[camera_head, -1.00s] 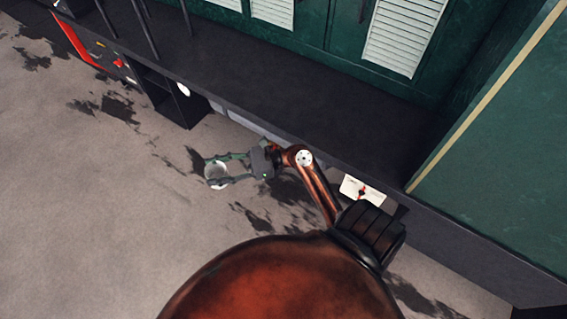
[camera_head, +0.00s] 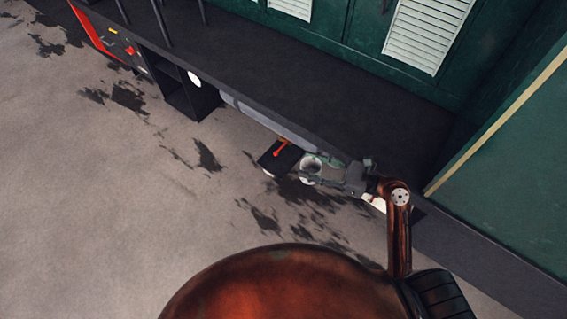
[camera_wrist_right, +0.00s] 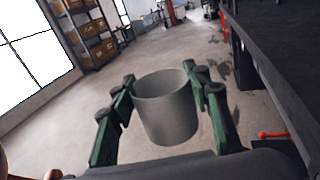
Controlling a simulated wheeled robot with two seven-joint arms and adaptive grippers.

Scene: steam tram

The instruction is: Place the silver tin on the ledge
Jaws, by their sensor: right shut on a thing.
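The silver tin (camera_head: 311,165) is an open-topped grey cylinder, held roughly upright. My right gripper (camera_head: 308,171) is shut on it, with green fingers on either side; the right wrist view shows the tin (camera_wrist_right: 167,112) between the fingers (camera_wrist_right: 161,85). The ledge looks to be the long dark flat surface (camera_head: 300,85) along the green tram wall. In the head view the tin is just in front of the ledge's outer edge, apart from it. In the right wrist view the ledge (camera_wrist_right: 275,40) runs along the right. My left gripper is out of view.
A small black box with a red lever (camera_head: 280,152) sits close beside the tin under the ledge edge. Dark posts (camera_head: 160,20) stand on the ledge at upper left. The ledge's middle is bare. Shelves with boxes (camera_wrist_right: 95,35) stand far off.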

